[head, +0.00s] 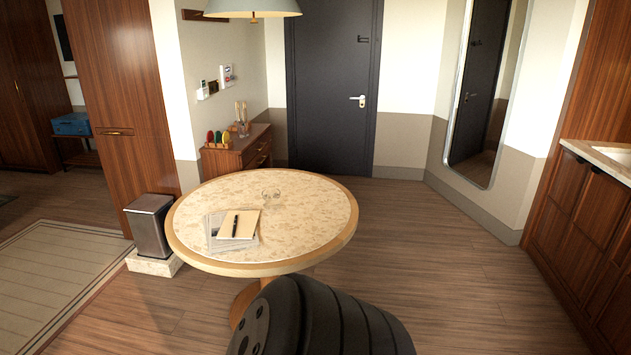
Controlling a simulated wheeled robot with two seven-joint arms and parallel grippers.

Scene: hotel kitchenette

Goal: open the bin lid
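The bin (150,228) is a grey metal box with a flat top. It stands upright on a pale stone block (155,264), left of the round table and beside the wooden cabinet. Its lid (149,203) lies flat across the top and looks shut. The bin's right side is close to the table edge in the head view, and I cannot tell the exact gap. Neither of my grippers shows in the head view.
A round table (320,215) with papers and a pen stands in front of me, right of the bin. A wooden cabinet (125,100) rises behind the bin. A striped rug (55,280) lies at left. The floor (440,280) at right is clear.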

